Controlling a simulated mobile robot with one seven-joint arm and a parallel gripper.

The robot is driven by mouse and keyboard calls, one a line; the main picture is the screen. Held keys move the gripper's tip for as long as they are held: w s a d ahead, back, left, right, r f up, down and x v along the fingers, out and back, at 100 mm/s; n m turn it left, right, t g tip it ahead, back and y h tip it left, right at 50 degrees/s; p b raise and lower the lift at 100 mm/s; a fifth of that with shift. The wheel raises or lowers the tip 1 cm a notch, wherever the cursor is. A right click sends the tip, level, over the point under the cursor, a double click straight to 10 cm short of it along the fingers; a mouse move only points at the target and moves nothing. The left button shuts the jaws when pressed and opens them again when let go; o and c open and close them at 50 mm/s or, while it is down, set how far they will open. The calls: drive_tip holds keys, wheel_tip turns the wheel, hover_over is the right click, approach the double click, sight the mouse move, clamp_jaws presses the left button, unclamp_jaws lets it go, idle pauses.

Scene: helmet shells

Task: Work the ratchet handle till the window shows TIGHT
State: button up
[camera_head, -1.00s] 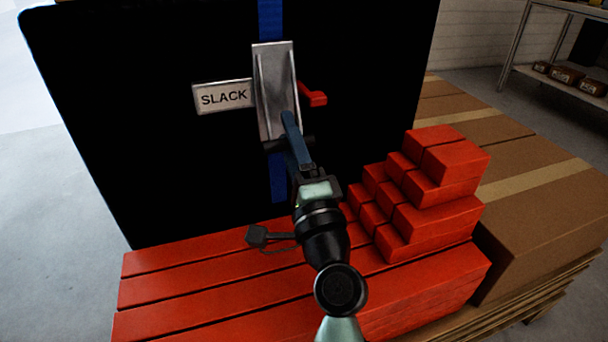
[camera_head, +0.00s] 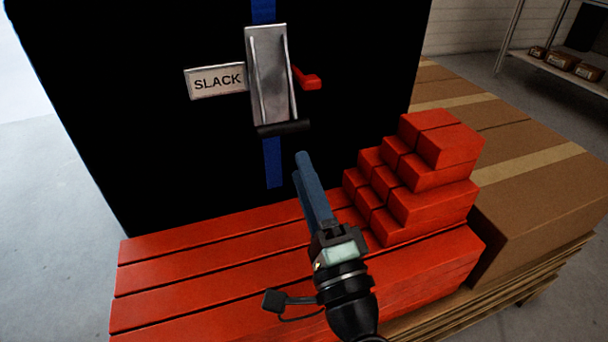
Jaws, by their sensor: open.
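The ratchet (camera_head: 268,75) is a grey metal body on a blue strap (camera_head: 272,165) that runs down the front of a large black block. Its dark handle bar (camera_head: 284,128) sits at the lower end of the body. The window (camera_head: 217,81) on the left reads SLACK. A red lever (camera_head: 308,79) sticks out on the right side. My gripper (camera_head: 303,165), with blue fingers, is open and empty. It is below and to the right of the handle bar, apart from it in the picture.
The black block (camera_head: 130,110) fills the back. Red boards (camera_head: 200,270) lie in front, with stacked red blocks (camera_head: 430,185) to the right. Cardboard boxes (camera_head: 540,200) stand farther right, and a shelf (camera_head: 570,70) is at the back right.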

drive_tip(key=shift+r+p, duration=0.35)
drive_tip(key=shift+p, duration=0.15)
drive_tip(key=shift+c, duration=1.1)
drive_tip(key=r+p, duration=0.1)
drive_tip(key=p, duration=0.1)
drive_tip(key=s+r+g+p, duration=0.1)
drive_tip(key=p, duration=0.2)
drive_tip(key=r+p, duration=0.1)
drive_tip(key=p, duration=0.1)
drive_tip(key=shift+s+d+g, duration=0.2)
drive_tip(key=shift+s+g, duration=0.05)
drive_tip(key=shift+g, duration=0.05)
clamp_jaws()
drive_tip(key=g+h+p, duration=0.2)
drive_tip(key=g+p, duration=0.3)
drive_tip(key=p, duration=1.2)
approach(286, 130)
drive_tip(key=b+x, duration=0.2)
drive_tip(key=x, duration=0.5)
